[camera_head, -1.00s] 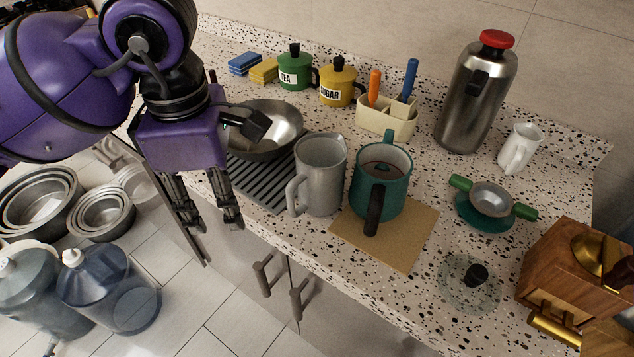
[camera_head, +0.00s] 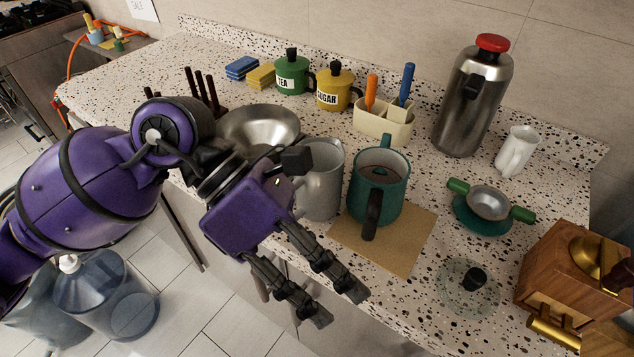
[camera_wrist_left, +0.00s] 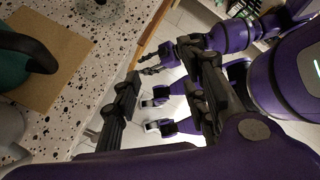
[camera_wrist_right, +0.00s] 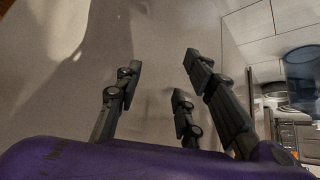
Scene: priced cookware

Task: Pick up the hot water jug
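A tall steel jug (camera_head: 470,105) with a red lid and black handle stands upright at the back of the counter. A plain grey jug (camera_head: 320,185) stands near the front edge, partly behind my left arm; I cannot tell from looks alone which is the hot water jug. My left gripper (camera_head: 338,304) is open and empty, over the counter's front edge, in front of the grey jug and apart from both jugs. Its spread fingers also show in the left wrist view (camera_wrist_left: 160,105). My right gripper (camera_wrist_right: 163,85) is open and empty, facing a plain pale surface.
A teal pot (camera_head: 376,190) with a dark handle stands on a tan mat (camera_head: 405,245) beside the grey jug. A white creamer (camera_head: 516,150) and a small green-handled pan (camera_head: 488,203) are near the steel jug. A wooden grinder (camera_head: 570,270) fills the right corner.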

